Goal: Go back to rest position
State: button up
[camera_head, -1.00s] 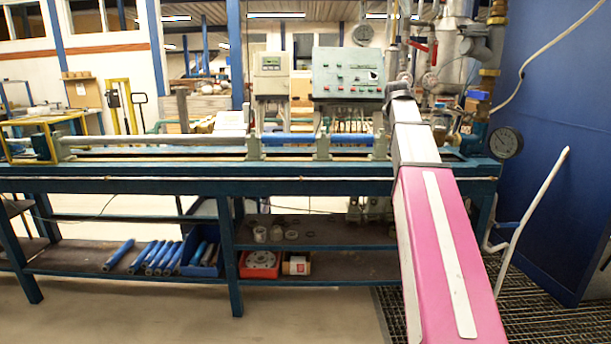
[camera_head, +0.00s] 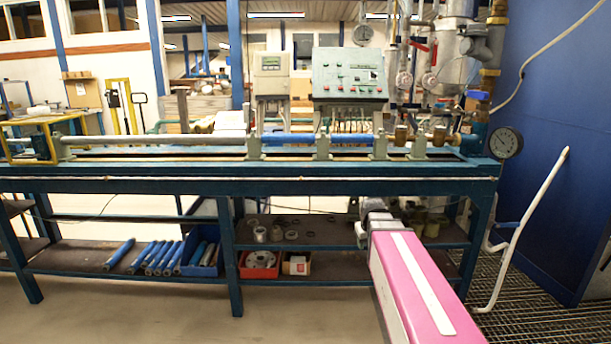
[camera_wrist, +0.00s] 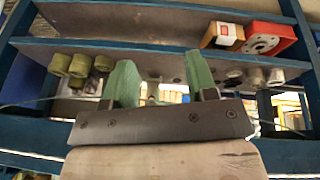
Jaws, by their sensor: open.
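My gripper (camera_wrist: 158,88) shows in the wrist view with two green fingers spread apart and nothing between them. The view looks towards the lower shelf of the blue bench (camera_head: 300,184). In the head view my pink and white arm reaches forward at the lower right, its end in front of the right part of the lower shelf. The fingers cannot be made out there.
The shelf holds blue tubes (camera_head: 155,256), a red bin (camera_head: 259,266) and fittings (camera_wrist: 80,66). The floor in front is clear.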

jog(key=s+a+f+m+g, duration=0.1)
jog(key=s+a+f+g, duration=0.1)
jog(key=s+f, duration=0.4)
jog(key=s+a+f+m+g, duration=0.1)
jog(key=s+a+f+g, duration=0.1)
jog(key=s+f, duration=0.5)
jog(key=shift+s+m+y, duration=0.3)
jog(key=shift+s+y, duration=0.1)
jog(key=shift+s, duration=0.85)
jog(key=shift+f, duration=0.1)
